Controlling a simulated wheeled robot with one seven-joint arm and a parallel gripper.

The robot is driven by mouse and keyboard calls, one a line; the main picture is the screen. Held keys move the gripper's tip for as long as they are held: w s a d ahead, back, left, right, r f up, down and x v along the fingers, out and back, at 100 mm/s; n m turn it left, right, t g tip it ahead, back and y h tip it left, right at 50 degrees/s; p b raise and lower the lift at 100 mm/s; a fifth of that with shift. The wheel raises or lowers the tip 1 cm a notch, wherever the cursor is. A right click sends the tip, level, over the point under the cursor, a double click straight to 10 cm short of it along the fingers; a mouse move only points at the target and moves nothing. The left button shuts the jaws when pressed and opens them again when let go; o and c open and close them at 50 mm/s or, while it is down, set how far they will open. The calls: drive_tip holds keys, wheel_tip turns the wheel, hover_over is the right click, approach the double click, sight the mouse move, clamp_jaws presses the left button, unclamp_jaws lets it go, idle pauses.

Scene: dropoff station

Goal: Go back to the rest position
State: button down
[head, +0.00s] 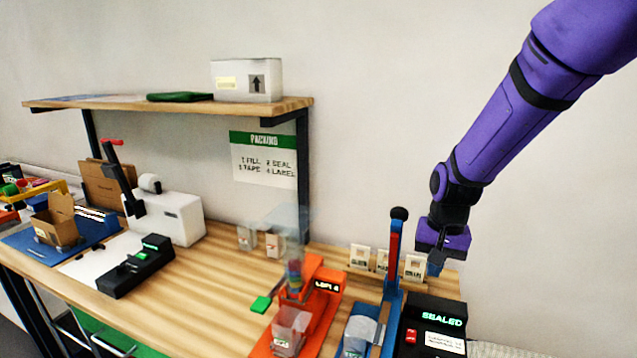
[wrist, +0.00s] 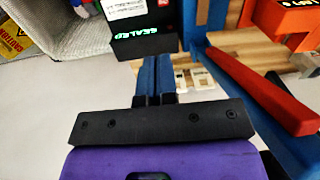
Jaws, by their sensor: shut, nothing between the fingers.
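My gripper (head: 436,266) hangs from the purple arm at the right of the head view. It is above the back of the bench, beside the blue lever press and over the black sealer box. In the wrist view my gripper (wrist: 153,62) shows its two blue fingers together, with nothing between them. The black box (head: 436,322) has a lit "SEALED" display; it also shows in the wrist view (wrist: 143,43), past the fingertips. No object is held.
The blue press (head: 393,260) has a tall lever with a black knob close to my gripper's left. An orange dispenser (head: 318,300) stands left of it. A shelf (head: 180,104) carries a white box (head: 246,80). A cardboard box (head: 58,222) sits far left. The wall above is clear.

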drive_tip(key=s+d+r+n+t, duration=0.2)
drive_tip(key=s+d+r+t, duration=0.1)
drive_tip(key=s+r, duration=0.75)
drive_tip(key=s+d+r+n+t, duration=0.2)
drive_tip(key=s+d+r, duration=0.1)
drive_tip(key=s+r, duration=0.75)
drive_tip(key=m+g, duration=0.5)
drive_tip(key=g, duration=0.2)
hover_over(412, 341)
drive_tip(key=w+d, duration=0.1)
drive_tip(key=w, duration=0.1)
wheel_tip(412, 341, down, 24)
drive_tip(key=f, duration=0.4)
drive_tip(key=s+f, duration=0.1)
drive_tip(key=f, duration=0.4)
drive_tip(key=s+a+f, duration=0.1)
drive_tip(key=f, duration=0.3)
drive_tip(key=shift+f, duration=0.35)
drive_tip(key=shift+w, duration=0.15)
